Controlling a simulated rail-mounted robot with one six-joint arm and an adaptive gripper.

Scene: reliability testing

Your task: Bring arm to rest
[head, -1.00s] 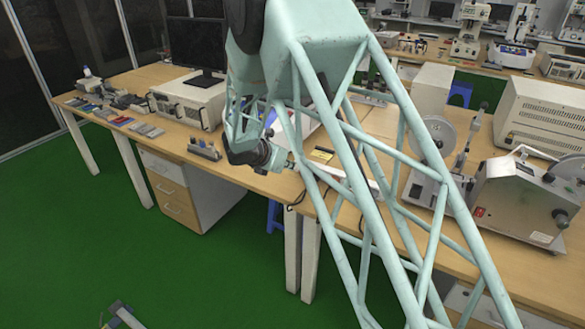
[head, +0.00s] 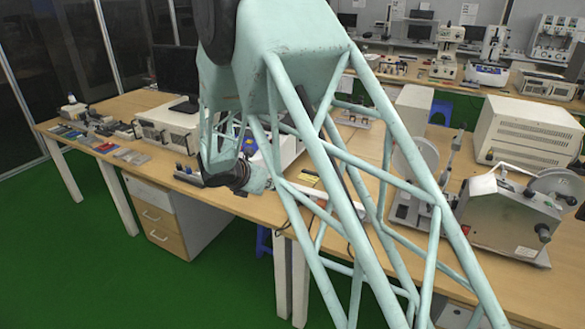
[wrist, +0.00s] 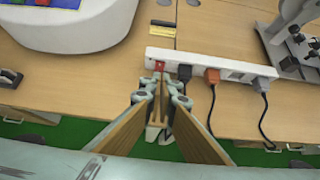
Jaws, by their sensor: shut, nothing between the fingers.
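My arm crosses the head view, with its pale green lattice link in front and its dark wrist joint (head: 225,175) over the front edge of the bench. The gripper end is mostly hidden behind the lattice there. In the wrist view my gripper (wrist: 162,95) is shut and empty, its fingers close together at the bench's front edge. The fingertips appear just in front of a white power strip (wrist: 212,66); I cannot tell whether they touch it.
The wooden bench (head: 120,105) holds a white instrument (head: 168,128) at left and a grey machine with a reel (head: 505,215) at right. Plugs and cables (wrist: 262,108) hang from the strip over the bench edge. Green floor (head: 90,270) lies open at front left.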

